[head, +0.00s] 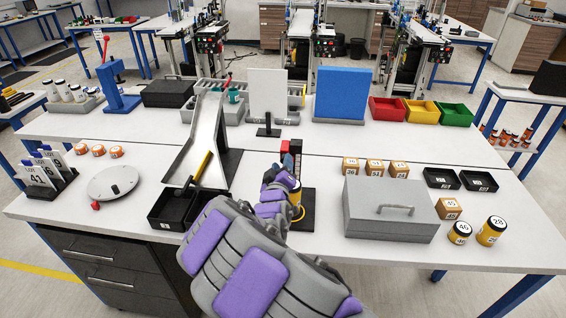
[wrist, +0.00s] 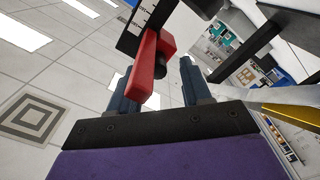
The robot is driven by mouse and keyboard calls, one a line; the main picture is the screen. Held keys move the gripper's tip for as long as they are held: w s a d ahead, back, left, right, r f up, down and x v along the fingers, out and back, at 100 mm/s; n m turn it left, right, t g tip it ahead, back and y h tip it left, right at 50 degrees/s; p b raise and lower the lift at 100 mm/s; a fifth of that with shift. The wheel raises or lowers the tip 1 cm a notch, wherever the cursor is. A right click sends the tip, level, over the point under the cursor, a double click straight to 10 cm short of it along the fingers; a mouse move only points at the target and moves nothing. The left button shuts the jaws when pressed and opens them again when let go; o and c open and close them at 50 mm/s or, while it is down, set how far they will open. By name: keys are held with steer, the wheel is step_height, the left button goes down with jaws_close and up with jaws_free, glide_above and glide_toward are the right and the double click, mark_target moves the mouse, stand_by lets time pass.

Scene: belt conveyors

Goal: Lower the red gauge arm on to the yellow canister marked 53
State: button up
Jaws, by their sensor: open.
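The gauge stands on a black base (head: 308,205) at the middle front of the table, with a dark upright (head: 296,147). Its red arm (wrist: 150,68) fills the near view in the wrist picture, beside a black and white scale (wrist: 136,28). A yellow canister (head: 296,198) stands at the gauge, mostly hidden by my gripper; its number cannot be read. My gripper (wrist: 160,88) is open, its two blue fingers at the red arm. The arm overlaps the left finger in that view; contact cannot be told. In the head view my gripper (head: 281,182) is right in front of the gauge.
A grey lidded box (head: 385,222) is close on the right, with canisters marked 46 (head: 459,233) and 28 (head: 491,231) beyond it. A chute (head: 205,140) and black bins (head: 172,211) stand left. Boards and coloured bins line the back.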

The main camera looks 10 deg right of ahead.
steer(key=shift+d, duration=0.45)
steer(key=shift+a, duration=0.6)
steer(key=c, duration=0.5)
steer(key=shift+d, duration=0.15)
jaws_close()
